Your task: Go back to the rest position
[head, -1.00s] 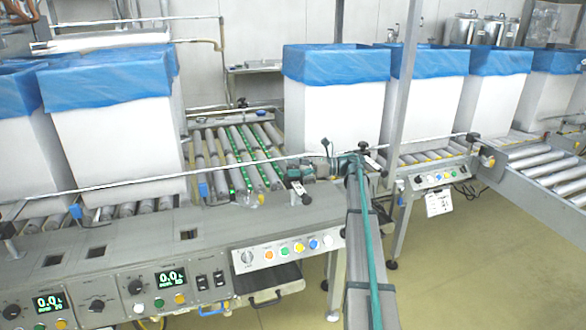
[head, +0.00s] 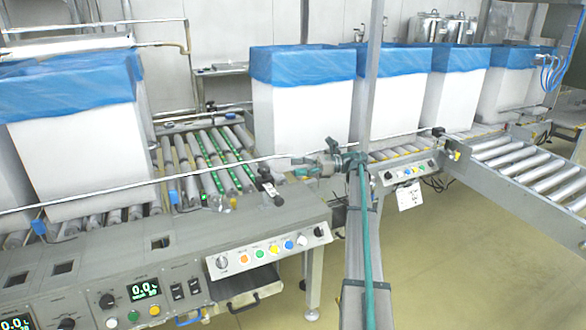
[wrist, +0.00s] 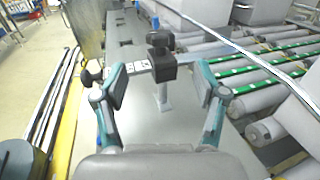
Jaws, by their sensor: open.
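My gripper (head: 305,168) is at the far end of my arm in the head view, just above the edge of the conveyor frame and pointing left. In the wrist view my gripper (wrist: 160,85) is open, with its two teal-sided fingers wide apart and nothing between them. A black clamp knob on a bracket (wrist: 161,62) shows beyond and between the fingertips. I cannot tell from the picture how close they are to it.
White boxes with blue liners (head: 302,110) stand in a row along the conveyor. A large lined box (head: 85,150) stands at left. Green-striped rollers (head: 215,160) lie bare between them. A button panel (head: 268,250) fronts the conveyor. The floor (head: 470,260) at right is clear.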

